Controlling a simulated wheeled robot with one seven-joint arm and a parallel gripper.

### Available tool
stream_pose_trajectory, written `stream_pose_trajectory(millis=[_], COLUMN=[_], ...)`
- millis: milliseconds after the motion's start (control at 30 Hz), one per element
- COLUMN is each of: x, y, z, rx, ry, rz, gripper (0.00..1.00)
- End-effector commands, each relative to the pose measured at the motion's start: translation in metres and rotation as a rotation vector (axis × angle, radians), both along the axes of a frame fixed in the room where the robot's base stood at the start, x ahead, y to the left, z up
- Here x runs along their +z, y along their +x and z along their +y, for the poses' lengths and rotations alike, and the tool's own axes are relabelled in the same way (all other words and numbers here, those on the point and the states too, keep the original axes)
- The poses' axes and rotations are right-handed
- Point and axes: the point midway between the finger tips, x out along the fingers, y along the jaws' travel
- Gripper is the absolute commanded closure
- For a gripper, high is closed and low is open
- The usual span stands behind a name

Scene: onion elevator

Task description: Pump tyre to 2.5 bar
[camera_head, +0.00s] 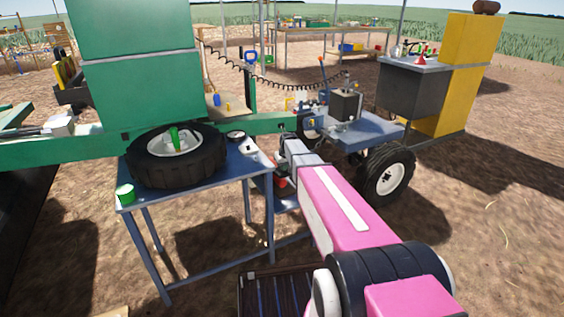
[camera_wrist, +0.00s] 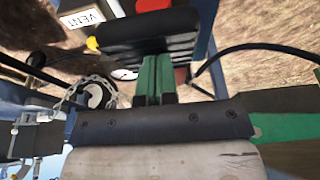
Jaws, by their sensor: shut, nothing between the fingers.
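The black tyre (camera_head: 140,170) on its white hub lies flat on a blue table (camera_head: 195,196), with a green piece standing at the hub. A round gauge (camera_head: 236,135) lies on the table beside the tyre. My gripper's two green fingers (camera_wrist: 153,78) are together with nothing between them. Their tips are at a black ribbed part (camera_wrist: 150,38); I cannot tell whether they touch it. A red part (camera_wrist: 181,77) and a white dial (camera_wrist: 124,74) show just behind the fingers. A VENT sign (camera_wrist: 84,17) and a yellow knob (camera_wrist: 92,44) are at upper left. My arm hides the gripper in the head view.
A green tin (camera_head: 125,193) stands on the table's near left corner. A green machine (camera_head: 140,90) rises behind the tyre. A blue wheeled cart (camera_head: 375,131) stands beyond my arm. A dark hose (camera_wrist: 245,47) curves at right in the wrist view. Ground at right is open.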

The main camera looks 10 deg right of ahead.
Motion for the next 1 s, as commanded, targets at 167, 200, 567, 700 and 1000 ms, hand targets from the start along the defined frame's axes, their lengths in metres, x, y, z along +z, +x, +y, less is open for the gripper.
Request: stream_pose_trajectory(millis=[167,200,567,700,1000], x=[-0.031,-0.037,-0.063,-0.064,-0.055], y=[-0.011,-0.011,-0.016,-0.016,-0.018], z=[-0.003,-0.003,-0.005,-0.005,-0.004], rx=[-0.002,-0.002,-0.001,-0.001,0.0], ry=[0.02,0.019,0.017,0.017,0.016], rz=[-0.056,-0.055,-0.052,-0.048,-0.048], gripper=[1.0,1.0,1.0,1.0,1.0])
